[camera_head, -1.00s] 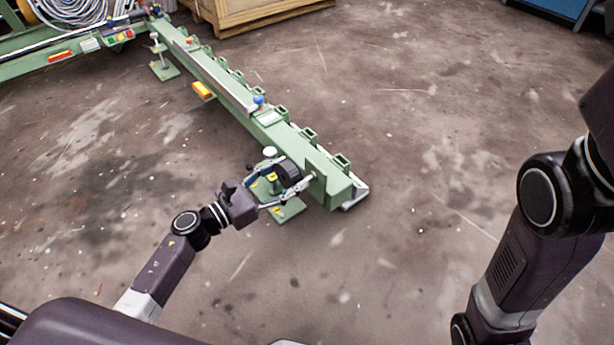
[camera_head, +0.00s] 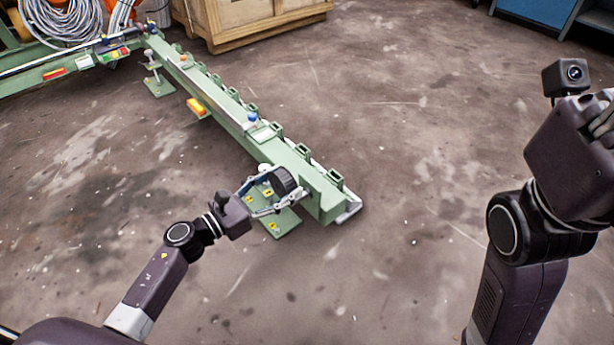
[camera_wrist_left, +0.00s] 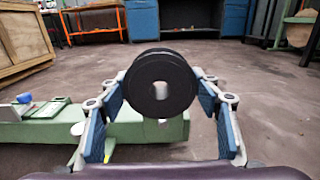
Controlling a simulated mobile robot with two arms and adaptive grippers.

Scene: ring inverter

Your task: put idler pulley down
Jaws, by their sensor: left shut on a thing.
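The idler pulley (camera_head: 284,181) is a black, thick wheel with a hole through its middle. In the left wrist view the pulley (camera_wrist_left: 160,84) sits between the two blue-padded fingers. My left gripper (camera_head: 279,188) is shut on it; it also shows in the left wrist view (camera_wrist_left: 161,100). In the head view the pulley is beside the near end of the green beam (camera_head: 318,196), over its foot plate (camera_head: 281,222). I cannot tell whether it touches the beam. My right arm is folded up at the right edge; its fingers do not show clearly.
The green beam (camera_head: 222,110) runs back to the far left, with blocks along its top. An orange part (camera_head: 197,106) sticks out from its side. A wooden crate (camera_head: 250,20) and coiled hose (camera_head: 62,20) stand at the back. The floor to the right is clear.

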